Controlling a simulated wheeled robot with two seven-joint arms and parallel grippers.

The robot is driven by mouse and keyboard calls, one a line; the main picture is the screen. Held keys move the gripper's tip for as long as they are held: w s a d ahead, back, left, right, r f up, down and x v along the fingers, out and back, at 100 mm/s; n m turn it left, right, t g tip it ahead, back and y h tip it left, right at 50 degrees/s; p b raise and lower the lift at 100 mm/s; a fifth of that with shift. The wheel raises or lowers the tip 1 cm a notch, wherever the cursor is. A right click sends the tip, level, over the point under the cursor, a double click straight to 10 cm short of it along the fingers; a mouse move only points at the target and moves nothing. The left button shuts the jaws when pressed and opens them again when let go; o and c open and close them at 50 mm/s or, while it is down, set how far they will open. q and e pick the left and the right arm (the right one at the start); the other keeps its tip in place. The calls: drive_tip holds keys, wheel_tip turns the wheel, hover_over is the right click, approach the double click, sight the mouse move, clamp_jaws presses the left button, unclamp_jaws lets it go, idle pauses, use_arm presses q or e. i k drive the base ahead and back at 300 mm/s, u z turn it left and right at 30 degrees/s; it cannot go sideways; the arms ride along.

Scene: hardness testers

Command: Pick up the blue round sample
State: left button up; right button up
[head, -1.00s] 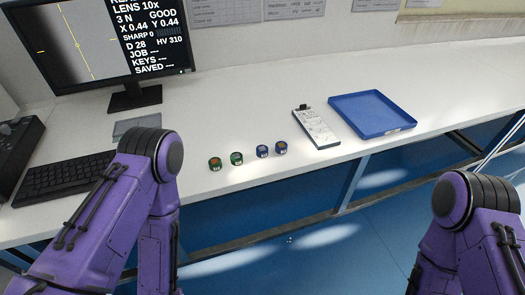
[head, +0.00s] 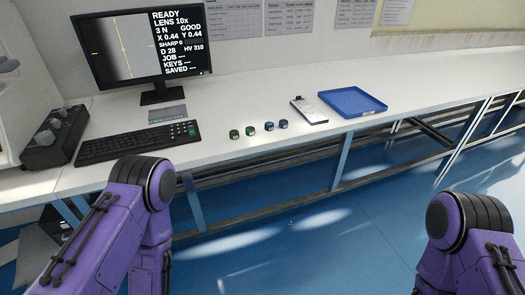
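Two blue round samples stand side by side near the front edge of the white bench: one blue sample (head: 269,127) on the left and another blue sample (head: 284,125) on the right. Two green round samples, one green sample (head: 234,134) and another green sample (head: 250,131), stand just left of them. All are small and apart from one another. My two purple arms come in at the lower left and lower right, below and away from the samples. Both grippers are outside the picture.
A clipboard (head: 309,111) and a blue tray (head: 353,102) lie right of the samples. A monitor (head: 140,48), a keyboard (head: 138,142) and a dark control box (head: 55,135) are at the left. Bench frame legs (head: 341,162) stand below the front edge. The bench is clear at far right.

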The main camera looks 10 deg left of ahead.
sight(269, 126)
drive_tip(key=z, duration=0.95)
drive_tip(key=i, duration=0.85)
drive_tip(key=u, duration=0.35)
